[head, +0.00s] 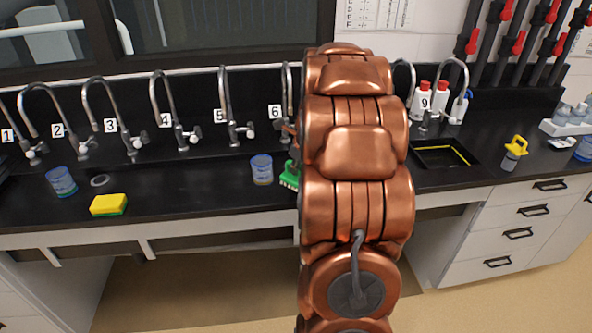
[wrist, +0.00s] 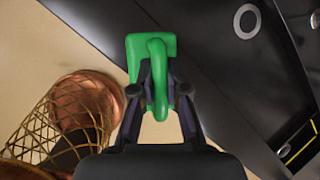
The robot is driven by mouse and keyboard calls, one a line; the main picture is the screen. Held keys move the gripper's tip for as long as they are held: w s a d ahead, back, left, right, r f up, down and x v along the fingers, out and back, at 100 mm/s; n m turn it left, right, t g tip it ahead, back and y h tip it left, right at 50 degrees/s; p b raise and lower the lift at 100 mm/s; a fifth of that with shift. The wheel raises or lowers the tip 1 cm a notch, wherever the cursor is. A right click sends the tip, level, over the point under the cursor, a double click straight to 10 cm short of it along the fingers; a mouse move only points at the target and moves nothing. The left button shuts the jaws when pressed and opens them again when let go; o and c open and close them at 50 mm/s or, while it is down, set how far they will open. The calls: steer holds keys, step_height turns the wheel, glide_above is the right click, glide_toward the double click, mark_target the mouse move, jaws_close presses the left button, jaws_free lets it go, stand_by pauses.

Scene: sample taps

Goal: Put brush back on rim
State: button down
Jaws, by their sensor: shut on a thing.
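A green brush (wrist: 152,47) with a looped handle is held in my gripper (wrist: 160,92), whose two dark fingers close on the handle from both sides. In the wrist view the brush is over the boundary between the black counter and the tan floor. In the head view the green brush (head: 289,175) shows just left of my copper arm, near the counter's front edge by tap 6. My arm hides the gripper there. The black sink (head: 420,158) is right of my arm, with a yellow line inside its rim. I cannot tell whether the brush touches the counter.
A blue-tinted beaker (head: 262,169) stands close left of the brush. Another beaker (head: 61,182) and a yellow-green sponge (head: 109,205) are farther left. A yellow-handled object (head: 515,152) stands right of the sink. Curved taps line the back. The counter between sponge and beaker is clear.

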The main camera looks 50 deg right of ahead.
steer(key=shift+w+d+f, duration=0.1)
steer(key=shift+w+d, duration=0.4)
steer(key=shift+w, duration=0.15)
steer(key=shift+f+p, duration=0.95)
steer(key=shift+f, duration=0.85)
steer(key=shift+f, duration=0.1)
steer(key=c, duration=1.2)
jaws_free()
